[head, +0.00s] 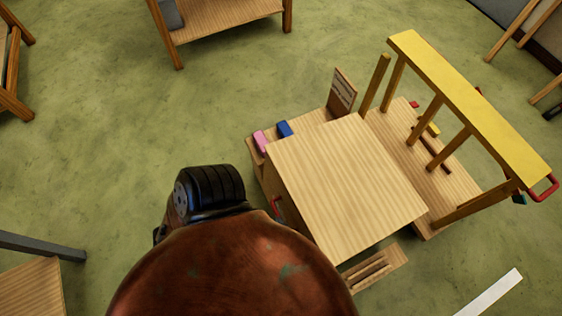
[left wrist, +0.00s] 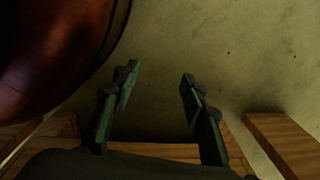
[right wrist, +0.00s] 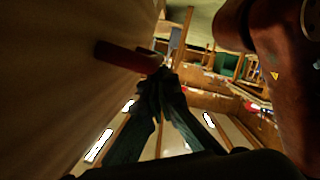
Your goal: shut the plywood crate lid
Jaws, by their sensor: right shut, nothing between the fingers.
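A broad pale plywood panel (head: 345,185), which looks like the crate lid, fills the middle of the head view. A red handle (head: 278,208) shows at its left edge; I cannot tell the lid's angle. In the right wrist view a large wooden face (right wrist: 70,75) carries a red bar handle (right wrist: 125,58). My right gripper (right wrist: 158,84) is shut and empty, its tips close beside that handle; contact is unclear. In the head view my arm hides its fingers. My left gripper (left wrist: 158,78) is open and empty, seen only in the left wrist view.
A yellow-topped wooden frame (head: 470,105) stands right of the panel on a wooden surface. A slotted wooden piece (head: 375,268) is in front.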

